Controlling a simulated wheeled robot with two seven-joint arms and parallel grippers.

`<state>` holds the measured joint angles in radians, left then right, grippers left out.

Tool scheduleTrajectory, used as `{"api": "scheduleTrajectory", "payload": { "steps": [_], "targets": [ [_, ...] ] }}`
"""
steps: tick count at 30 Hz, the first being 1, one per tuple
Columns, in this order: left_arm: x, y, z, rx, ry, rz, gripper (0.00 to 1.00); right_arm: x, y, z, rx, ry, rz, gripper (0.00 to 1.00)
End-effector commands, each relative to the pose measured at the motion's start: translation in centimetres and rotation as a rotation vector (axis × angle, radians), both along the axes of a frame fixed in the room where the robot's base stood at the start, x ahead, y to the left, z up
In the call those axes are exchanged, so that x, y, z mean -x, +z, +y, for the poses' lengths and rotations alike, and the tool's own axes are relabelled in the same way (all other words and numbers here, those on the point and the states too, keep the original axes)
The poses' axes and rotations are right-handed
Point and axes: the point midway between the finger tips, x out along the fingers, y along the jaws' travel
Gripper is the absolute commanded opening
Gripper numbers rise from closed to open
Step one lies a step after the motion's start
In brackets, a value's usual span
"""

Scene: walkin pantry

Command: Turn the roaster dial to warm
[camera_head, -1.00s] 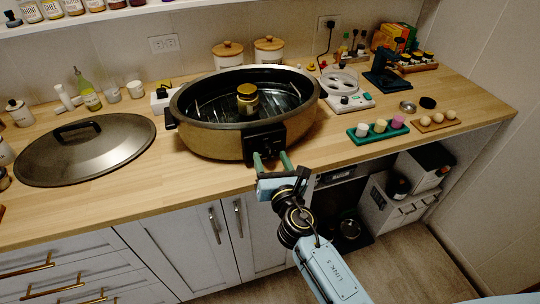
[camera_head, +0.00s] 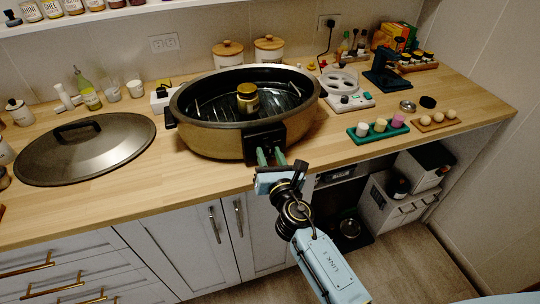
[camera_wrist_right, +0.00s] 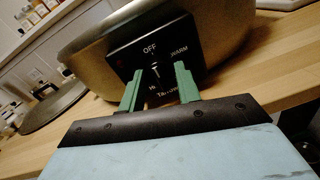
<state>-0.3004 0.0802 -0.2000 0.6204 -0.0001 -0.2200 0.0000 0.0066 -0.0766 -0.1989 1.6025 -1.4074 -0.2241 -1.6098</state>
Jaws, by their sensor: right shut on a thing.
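The roaster (camera_head: 215,140) is a large bronze oval pan with a black inside, standing open on the wooden counter. Its black control panel (camera_head: 265,138) faces me; in the right wrist view the panel (camera_wrist_right: 130,50) reads OFF at the top and WARM at the upper right. The small dark dial (camera_wrist_right: 156,76) sits between the green fingers of my right gripper (camera_head: 270,156). In the wrist view the right gripper (camera_wrist_right: 160,74) is shut on the dial. A light mark on the dial appears to point up near OFF, but it is small. My left gripper is not in view.
The roaster lid (camera_head: 85,150) lies on the counter at the left. A jar (camera_head: 247,98) with a yellow lid is inside the roaster. A green tray (camera_head: 378,130) with small cups and a white device (camera_head: 348,101) stand to the right. The counter front is clear.

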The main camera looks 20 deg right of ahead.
Motion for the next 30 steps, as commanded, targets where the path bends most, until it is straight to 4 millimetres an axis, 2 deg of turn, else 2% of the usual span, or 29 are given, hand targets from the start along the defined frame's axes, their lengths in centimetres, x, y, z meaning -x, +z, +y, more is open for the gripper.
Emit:
{"api": "scheduleTrajectory", "payload": {
  "steps": [11,30],
  "targets": [
    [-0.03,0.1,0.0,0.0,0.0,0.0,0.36,0.03,0.02,-0.01,-0.169,0.0,0.008,0.1],
    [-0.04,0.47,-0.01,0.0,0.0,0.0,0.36,0.03,0.11,-0.11,-0.768,-0.001,0.033,0.1]
  ]
}}
